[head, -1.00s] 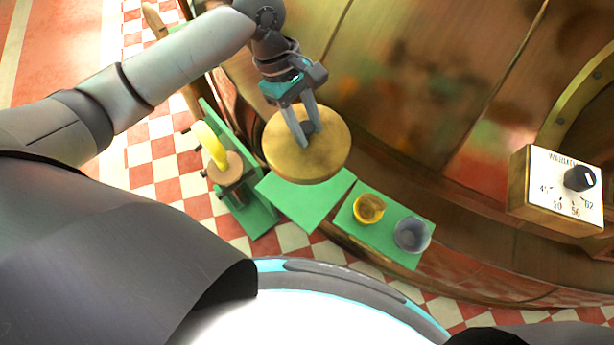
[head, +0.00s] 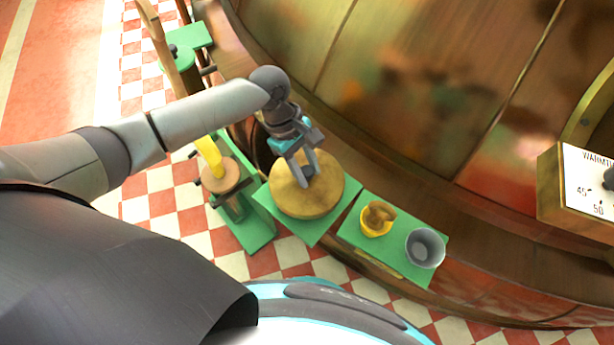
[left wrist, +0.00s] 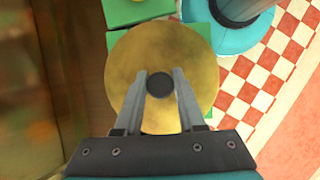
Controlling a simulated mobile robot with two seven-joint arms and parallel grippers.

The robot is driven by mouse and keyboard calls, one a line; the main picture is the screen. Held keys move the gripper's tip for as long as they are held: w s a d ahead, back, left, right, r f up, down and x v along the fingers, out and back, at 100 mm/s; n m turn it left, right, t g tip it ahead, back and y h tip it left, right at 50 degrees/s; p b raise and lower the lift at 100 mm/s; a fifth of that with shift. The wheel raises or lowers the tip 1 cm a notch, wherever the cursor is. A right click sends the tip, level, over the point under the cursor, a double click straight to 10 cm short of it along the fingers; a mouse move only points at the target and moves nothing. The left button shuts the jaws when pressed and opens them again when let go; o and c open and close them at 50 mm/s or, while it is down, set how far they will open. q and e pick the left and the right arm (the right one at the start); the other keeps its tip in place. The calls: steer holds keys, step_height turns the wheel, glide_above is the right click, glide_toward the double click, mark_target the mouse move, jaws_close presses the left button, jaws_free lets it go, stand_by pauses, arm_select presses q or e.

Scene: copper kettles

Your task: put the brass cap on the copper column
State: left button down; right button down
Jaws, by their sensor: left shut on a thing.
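The brass cap (head: 322,203) is a wide round disc with a small dark knob in its middle. My left gripper (head: 305,172) is shut on that knob, with the fingers pointing down. In the left wrist view the cap (left wrist: 200,60) fills the middle, and the knob sits between the fingertips of the left gripper (left wrist: 160,84). The cap is over a green square plate (head: 262,200), hiding most of it. I cannot tell whether it touches the plate. I cannot pick out a copper column. My right gripper is not in view.
A green shelf (head: 405,270) right of the cap holds a yellow cup (head: 372,228) and a grey cup (head: 425,248). Left of the cap stands a green frame (head: 250,232) with a yellow arched piece (head: 210,157). The large copper kettle wall (head: 420,90) curves behind.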

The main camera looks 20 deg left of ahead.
mark_target(307, 179)
arm_select(q)
steer(key=shift+f+b, duration=0.7)
steer(key=shift+f, duration=1.25)
steer(key=shift+f, duration=0.15)
steer(key=c, duration=0.5)
jaws_free()
steer(key=shift+f, duration=0.1)
